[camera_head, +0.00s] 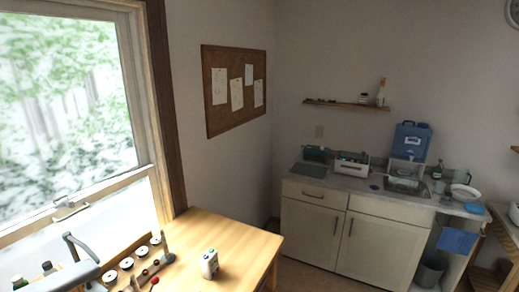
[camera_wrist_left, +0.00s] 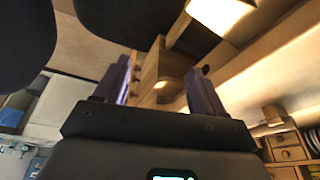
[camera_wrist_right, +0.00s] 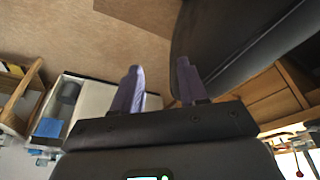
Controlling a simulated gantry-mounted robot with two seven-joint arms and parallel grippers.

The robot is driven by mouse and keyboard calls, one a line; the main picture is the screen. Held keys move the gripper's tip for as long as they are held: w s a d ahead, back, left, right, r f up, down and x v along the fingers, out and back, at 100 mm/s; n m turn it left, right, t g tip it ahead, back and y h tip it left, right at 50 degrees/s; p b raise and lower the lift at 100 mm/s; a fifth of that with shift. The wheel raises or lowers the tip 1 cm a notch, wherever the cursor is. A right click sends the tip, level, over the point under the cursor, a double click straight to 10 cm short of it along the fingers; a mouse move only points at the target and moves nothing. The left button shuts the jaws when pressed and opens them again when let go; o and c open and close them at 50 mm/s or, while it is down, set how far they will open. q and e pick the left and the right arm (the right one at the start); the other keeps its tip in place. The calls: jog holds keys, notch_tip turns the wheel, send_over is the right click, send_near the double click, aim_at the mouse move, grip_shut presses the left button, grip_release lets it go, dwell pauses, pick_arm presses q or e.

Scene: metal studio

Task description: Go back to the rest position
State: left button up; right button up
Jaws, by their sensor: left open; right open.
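My left gripper (camera_wrist_left: 161,84) shows in the left wrist view with its two purple-grey fingers spread apart. It is open, and I see nothing held between the fingers; wooden parts show behind them. My right gripper (camera_wrist_right: 158,82) shows in the right wrist view, also open and empty, with the brown floor behind its fingers. I cannot make out either gripper in the head view.
Several round dark-and-white pieces stand left of the carton. White cabinets (camera_head: 312,234) with a cluttered counter stand at the back right.

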notch_tip(320, 180, up, 15)
jog(key=p, duration=1.2)
jog(key=shift+w, duration=0.1)
